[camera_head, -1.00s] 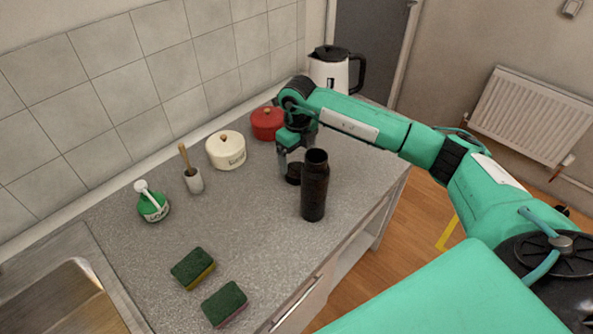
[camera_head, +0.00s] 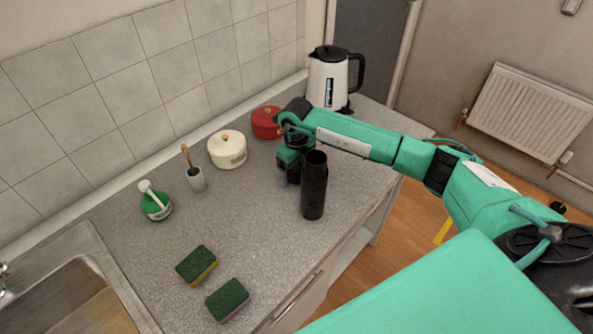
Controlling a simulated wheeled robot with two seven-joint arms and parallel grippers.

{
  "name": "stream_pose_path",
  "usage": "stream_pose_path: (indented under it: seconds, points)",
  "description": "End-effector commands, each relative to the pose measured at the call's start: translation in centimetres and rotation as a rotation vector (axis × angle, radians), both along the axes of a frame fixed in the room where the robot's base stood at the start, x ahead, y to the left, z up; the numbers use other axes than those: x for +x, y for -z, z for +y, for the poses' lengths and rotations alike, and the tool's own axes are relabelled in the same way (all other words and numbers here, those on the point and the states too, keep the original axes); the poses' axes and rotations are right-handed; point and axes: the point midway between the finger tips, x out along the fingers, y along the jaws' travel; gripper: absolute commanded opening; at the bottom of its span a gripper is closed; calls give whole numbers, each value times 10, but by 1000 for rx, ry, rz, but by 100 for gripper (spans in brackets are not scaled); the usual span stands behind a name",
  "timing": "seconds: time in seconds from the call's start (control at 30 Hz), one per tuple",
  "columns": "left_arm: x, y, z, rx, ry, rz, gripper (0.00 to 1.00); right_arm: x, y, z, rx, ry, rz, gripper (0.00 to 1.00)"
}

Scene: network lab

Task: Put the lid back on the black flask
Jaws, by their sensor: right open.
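The black flask (camera_head: 314,190) stands upright and open-topped near the front edge of the counter. My right gripper (camera_head: 289,179) points down at the counter just to the left of and behind the flask, with its jaws open. The round black lid lies on the counter at the gripper's fingers, seen clearly in the earlier view; now the gripper mostly hides it, and I cannot tell whether the fingers touch it. My left gripper is not in view.
A red pot (camera_head: 266,123) and a cream pot (camera_head: 228,150) stand behind and left of the gripper. A kettle (camera_head: 328,80) stands at the back. A brush holder (camera_head: 196,180), green bottle (camera_head: 157,206) and two sponges (camera_head: 197,265) are leftward. The counter's front middle is clear.

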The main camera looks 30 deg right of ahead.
Motion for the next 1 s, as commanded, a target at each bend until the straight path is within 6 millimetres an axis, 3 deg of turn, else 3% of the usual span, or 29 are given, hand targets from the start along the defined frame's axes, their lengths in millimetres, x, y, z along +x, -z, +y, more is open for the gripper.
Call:
stream_pose_path:
  seconds: [0.07,0.33,0.73,0.87,1.0]
  points:
    - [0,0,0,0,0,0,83,0,0,0,0,0,0,88]
    - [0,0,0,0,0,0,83,0,0,0,0,0,0,40]
    - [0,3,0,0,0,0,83,1,-7,0,1,0,-3,40]
    - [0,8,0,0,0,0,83,1,-20,-1,-1,1,-4,40]
    - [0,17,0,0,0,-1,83,2,-46,0,0,0,-6,40]
